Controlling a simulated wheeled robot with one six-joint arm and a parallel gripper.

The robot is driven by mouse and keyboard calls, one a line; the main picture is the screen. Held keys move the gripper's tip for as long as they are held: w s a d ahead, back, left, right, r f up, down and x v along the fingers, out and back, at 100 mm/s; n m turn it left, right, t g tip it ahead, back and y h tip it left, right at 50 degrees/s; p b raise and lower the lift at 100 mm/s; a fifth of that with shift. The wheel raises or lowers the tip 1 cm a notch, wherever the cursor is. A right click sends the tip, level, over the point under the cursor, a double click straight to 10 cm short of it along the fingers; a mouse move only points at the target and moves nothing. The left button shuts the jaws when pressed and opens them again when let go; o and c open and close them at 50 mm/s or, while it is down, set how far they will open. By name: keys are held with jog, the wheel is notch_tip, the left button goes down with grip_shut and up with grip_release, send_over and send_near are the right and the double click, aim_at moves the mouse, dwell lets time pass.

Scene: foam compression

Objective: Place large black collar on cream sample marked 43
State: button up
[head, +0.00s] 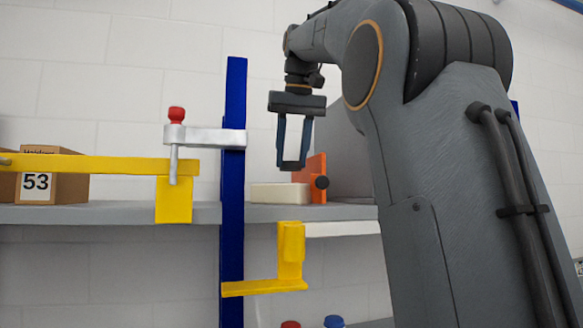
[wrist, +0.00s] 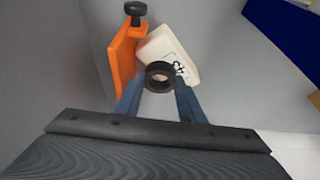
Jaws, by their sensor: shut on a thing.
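My gripper (wrist: 160,88) is shut on a black collar (wrist: 160,65), a ring seen nearly from above between the fingertips. The cream sample (wrist: 156,46) is a pale block with a black-marked white label (wrist: 181,71), partly hidden by the collar. In the wrist view the collar overlaps the sample's near part. In the head view my gripper (head: 291,166) points down above the shelf, and the cream sample (head: 279,194) lies low on it, below and slightly left of the fingertips. There the fingertips are clearly above the sample.
An orange bracket (head: 316,170) with a black knob stands right beside the sample; it also shows in the wrist view (wrist: 123,55). A blue post (head: 234,190) with a yellow arm and red-knobbed clamp (head: 205,137) stands left. A box marked 53 (head: 72,187) sits farther left.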

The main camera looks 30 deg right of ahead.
aim_at(292, 167)
jog(key=shift+f, duration=1.45)
jog(key=shift+f, duration=0.1)
jog(key=o, duration=1)
jog(key=shift+o, duration=0.2)
jog(key=v, duration=1.2)
jog(key=shift+a, duration=0.1)
